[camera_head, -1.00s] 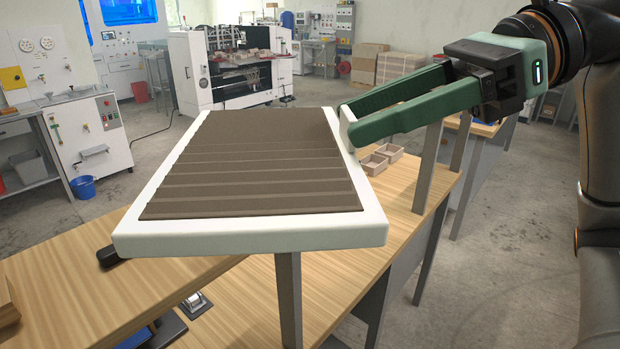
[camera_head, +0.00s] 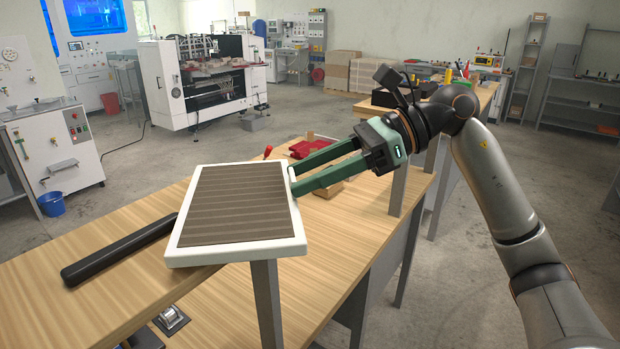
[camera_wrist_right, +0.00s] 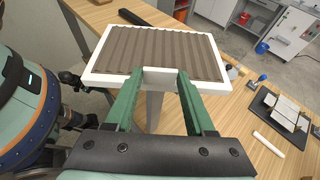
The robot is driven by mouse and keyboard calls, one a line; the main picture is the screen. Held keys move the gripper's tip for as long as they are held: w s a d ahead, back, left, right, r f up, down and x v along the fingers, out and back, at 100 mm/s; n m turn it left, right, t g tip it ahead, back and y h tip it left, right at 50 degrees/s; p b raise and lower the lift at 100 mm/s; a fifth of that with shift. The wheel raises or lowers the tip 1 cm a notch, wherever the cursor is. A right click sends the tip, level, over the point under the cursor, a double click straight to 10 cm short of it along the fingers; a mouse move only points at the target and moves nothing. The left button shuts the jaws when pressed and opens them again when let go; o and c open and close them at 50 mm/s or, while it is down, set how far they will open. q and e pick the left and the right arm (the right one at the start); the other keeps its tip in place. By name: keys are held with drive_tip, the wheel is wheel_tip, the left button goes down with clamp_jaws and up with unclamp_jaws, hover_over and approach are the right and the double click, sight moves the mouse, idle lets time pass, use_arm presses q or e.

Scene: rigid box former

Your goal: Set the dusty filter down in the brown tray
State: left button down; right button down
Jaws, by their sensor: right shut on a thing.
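The dusty filter (camera_head: 235,204), a white-framed panel with brown pleats, is held above the wooden bench, roughly level. It also shows in the right wrist view (camera_wrist_right: 160,52). My right gripper (camera_head: 293,180) is shut on the edge of its white frame, on the right side in the head view. In the wrist view both green fingers (camera_wrist_right: 158,80) meet the near edge of the frame. A tan-brown item (camera_head: 328,189) shows partly behind the fingers; I cannot tell if it is the brown tray. My left gripper is not in view.
A long black bar (camera_head: 120,250) lies on the wooden bench (camera_head: 60,310) left of the filter. A red item (camera_head: 308,148) lies behind the gripper. In the wrist view, a dark tray with pale pieces (camera_wrist_right: 282,110) and a white stick (camera_wrist_right: 269,141) lie at right.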

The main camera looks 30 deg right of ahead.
drive_tip(key=shift+f, duration=0.4)
drive_tip(key=shift+f, duration=0.2)
drive_tip(key=shift+c, duration=1.3)
unclamp_jaws()
